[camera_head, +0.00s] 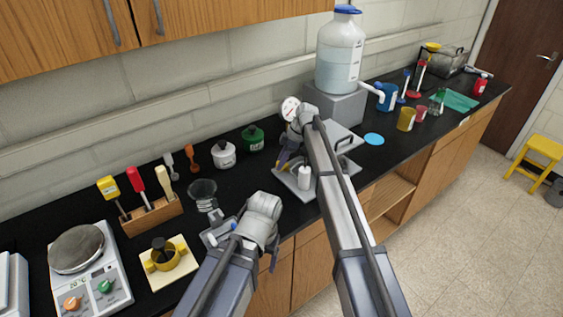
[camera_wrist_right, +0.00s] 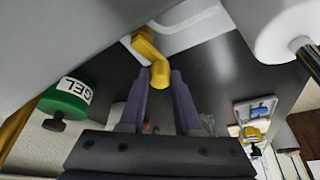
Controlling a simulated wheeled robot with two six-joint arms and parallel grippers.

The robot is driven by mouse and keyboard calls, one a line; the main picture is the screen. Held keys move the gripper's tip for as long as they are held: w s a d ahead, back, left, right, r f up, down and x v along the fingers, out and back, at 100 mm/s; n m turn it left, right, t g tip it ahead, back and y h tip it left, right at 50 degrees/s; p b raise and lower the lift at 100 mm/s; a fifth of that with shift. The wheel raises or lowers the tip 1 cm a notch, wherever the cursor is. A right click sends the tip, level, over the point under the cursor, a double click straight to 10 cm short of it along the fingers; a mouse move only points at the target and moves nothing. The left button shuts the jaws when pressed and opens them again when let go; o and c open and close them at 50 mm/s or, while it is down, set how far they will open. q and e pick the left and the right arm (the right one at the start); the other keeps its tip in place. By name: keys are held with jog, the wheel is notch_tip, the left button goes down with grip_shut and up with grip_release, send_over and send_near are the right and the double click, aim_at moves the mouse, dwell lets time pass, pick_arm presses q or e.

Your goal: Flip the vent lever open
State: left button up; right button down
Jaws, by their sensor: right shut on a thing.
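The vent lever is a yellow cranked handle (camera_wrist_right: 153,62) in the right wrist view. It runs from a pale plate down between the two purple fingers of my right gripper (camera_wrist_right: 158,88), which is shut on it. In the head view my right gripper (camera_head: 287,158) reaches down at the device with a grey base plate (camera_head: 310,191) and a round dial gauge (camera_head: 291,108). A bit of yellow shows by the fingers there; my arm hides much of the device.
A green GEL jar (camera_head: 252,138) and a white jar (camera_head: 224,155) stand left of the device. A large bottle (camera_head: 341,55) stands on a grey block (camera_head: 336,102) behind it.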

jog(key=c, duration=0.6)
grip_release()
jog(key=p+v, duration=0.7)
jog(key=shift+d+r, duration=0.2)
jog(key=shift+r, duration=0.15)
